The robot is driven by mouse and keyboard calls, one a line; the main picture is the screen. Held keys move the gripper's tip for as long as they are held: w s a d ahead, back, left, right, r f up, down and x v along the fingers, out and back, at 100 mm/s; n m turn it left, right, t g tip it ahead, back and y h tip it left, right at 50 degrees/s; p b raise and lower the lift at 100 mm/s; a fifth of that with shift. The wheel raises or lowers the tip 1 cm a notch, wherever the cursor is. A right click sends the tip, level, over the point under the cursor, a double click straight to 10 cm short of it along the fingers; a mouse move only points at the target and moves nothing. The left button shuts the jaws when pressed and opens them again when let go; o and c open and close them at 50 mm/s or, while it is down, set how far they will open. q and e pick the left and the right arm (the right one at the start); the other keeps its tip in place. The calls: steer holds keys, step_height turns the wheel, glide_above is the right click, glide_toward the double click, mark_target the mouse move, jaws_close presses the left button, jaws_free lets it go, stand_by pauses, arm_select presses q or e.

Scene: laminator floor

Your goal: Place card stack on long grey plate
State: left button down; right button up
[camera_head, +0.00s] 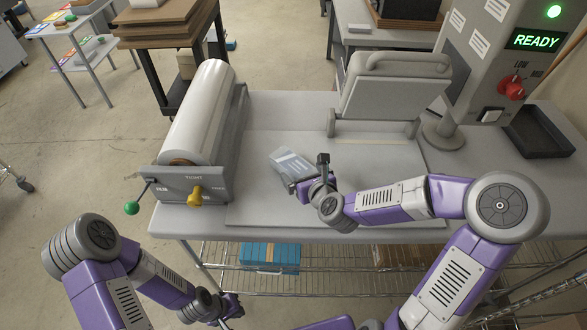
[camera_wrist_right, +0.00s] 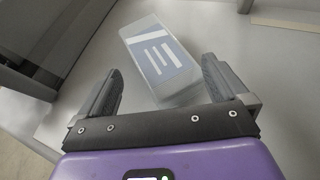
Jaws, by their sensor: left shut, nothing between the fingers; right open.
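The card stack (camera_head: 290,163) is a pale block with a blue-and-white label. It appears to lie on a broad flat grey plate (camera_head: 270,208) on the worktable. In the right wrist view the card stack (camera_wrist_right: 157,55) lies ahead of the fingers, its near end between the fingertips. My right gripper (camera_head: 308,178) is open at the stack's near right side; in the wrist view the gripper (camera_wrist_right: 162,68) shows a gap to the stack on both sides. My left gripper (camera_head: 230,303) is shut and empty, low in front of the table.
A white film roll (camera_head: 203,110) in a grey holder stands left of the plate. A hinged grey press (camera_head: 393,92) stands behind it. A control post (camera_head: 487,70) reads READY. A black tray (camera_head: 540,133) lies far right. A wire shelf with a blue box (camera_head: 268,254) is underneath.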

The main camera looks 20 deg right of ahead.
mark_target(295, 164)
steer(key=x, duration=0.4)
steer(key=shift+w+a, duration=0.1)
steer(key=shift+w, duration=0.35)
steer(key=shift+c, duration=0.2)
steer(key=c, duration=1.3)
